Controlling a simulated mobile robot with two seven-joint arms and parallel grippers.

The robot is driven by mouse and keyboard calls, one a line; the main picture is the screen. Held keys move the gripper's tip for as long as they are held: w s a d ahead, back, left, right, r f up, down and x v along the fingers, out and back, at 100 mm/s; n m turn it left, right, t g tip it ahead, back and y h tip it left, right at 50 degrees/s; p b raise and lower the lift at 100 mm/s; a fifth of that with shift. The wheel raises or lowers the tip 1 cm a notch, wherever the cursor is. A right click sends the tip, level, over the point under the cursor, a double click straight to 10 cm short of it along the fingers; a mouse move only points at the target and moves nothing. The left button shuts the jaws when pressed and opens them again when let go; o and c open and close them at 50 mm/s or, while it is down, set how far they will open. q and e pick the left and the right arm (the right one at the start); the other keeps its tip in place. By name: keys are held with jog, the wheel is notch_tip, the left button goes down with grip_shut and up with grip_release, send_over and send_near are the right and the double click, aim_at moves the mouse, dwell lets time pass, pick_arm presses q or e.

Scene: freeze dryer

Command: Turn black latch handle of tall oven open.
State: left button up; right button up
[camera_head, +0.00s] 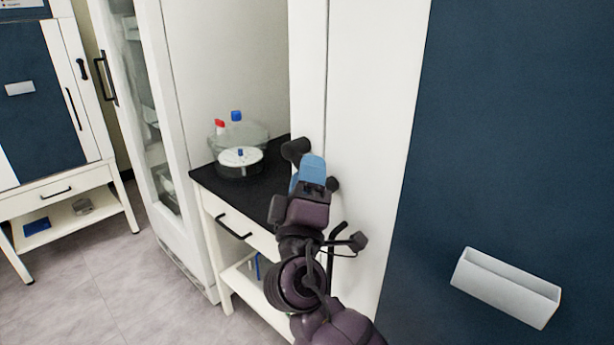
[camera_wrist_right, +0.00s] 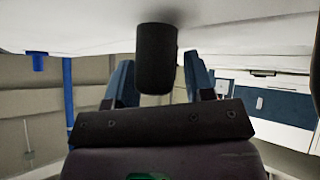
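The tall oven (camera_head: 375,110) has a white front frame with a large dark blue panel at the right of the head view. Its black latch handle (camera_head: 295,150) sticks out from the white frame, partly hidden behind my right gripper (camera_head: 312,172). In the right wrist view the black handle end (camera_wrist_right: 155,60) lies between the two blue fingers. The fingers are open, with a visible gap on each side of the handle. My left gripper is not in view.
A grey-white holder (camera_head: 505,287) is on the blue panel. A black-topped bench (camera_head: 212,182) holds a clear round vessel (camera_head: 238,135) and bottles with red and blue caps. A glass-doored cabinet (camera_head: 150,110) stands left. Grey floor (camera_head: 90,275) is open at lower left.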

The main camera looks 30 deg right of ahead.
jog(key=b+v, duration=0.2)
jog(key=v, duration=0.8)
jog(key=shift+s+a+f, duration=0.15)
jog(key=shift+s+f, duration=0.05)
jog(key=shift+s, duration=0.15)
